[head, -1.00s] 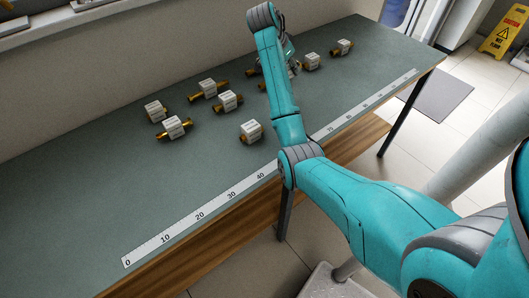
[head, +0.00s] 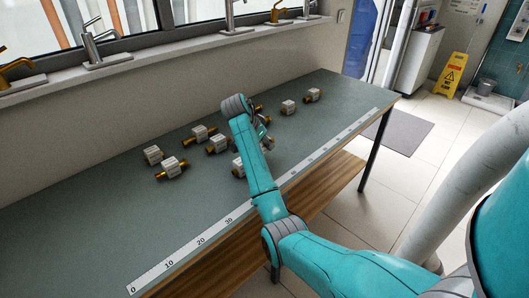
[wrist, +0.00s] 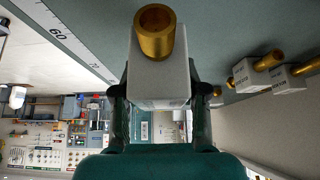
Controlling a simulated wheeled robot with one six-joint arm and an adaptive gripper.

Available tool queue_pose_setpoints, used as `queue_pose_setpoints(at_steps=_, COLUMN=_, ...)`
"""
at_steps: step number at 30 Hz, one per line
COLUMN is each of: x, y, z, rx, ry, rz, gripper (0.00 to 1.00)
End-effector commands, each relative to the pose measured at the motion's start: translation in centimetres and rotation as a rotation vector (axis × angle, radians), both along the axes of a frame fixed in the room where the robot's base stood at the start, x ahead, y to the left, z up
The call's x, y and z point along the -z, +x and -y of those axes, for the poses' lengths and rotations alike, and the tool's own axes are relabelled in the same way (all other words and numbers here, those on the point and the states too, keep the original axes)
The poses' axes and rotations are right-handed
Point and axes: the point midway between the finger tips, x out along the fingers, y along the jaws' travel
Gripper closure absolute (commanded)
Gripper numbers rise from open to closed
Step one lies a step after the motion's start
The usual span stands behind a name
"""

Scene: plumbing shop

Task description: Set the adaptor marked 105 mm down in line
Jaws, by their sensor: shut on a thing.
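In the wrist view my gripper (wrist: 158,92) is shut on an adaptor (wrist: 160,78), a white block with a brass tube pointing toward the top of the picture. Its marking is not readable. In the head view my arm mostly hides the gripper (head: 267,140); it is above the table, near the standing adaptors. Several similar white-and-brass adaptors stand on the green table, among them one at the left front (head: 171,168), one in the middle (head: 217,145) and one at the far right (head: 313,95). Their labels are too small to read.
A white ruler strip (head: 185,253) runs along the front edge of the green table (head: 80,225), numbered from 0 at the left. The table's left part is clear. One adaptor (head: 237,169) is partly hidden behind my arm. Taps stand on the sill behind.

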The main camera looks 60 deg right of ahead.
Motion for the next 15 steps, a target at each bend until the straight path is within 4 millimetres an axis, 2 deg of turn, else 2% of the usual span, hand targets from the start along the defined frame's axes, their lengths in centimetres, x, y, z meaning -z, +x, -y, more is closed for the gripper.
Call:
queue_pose_setpoints(at_steps=7, x=3.7, y=0.0, z=0.0, rx=-0.001, ry=0.001, rz=-0.003, gripper=0.96)
queue_pose_setpoints(at_steps=15, x=4.0, y=0.0, z=0.0, rx=0.0, ry=0.0, rz=0.0, gripper=0.96)
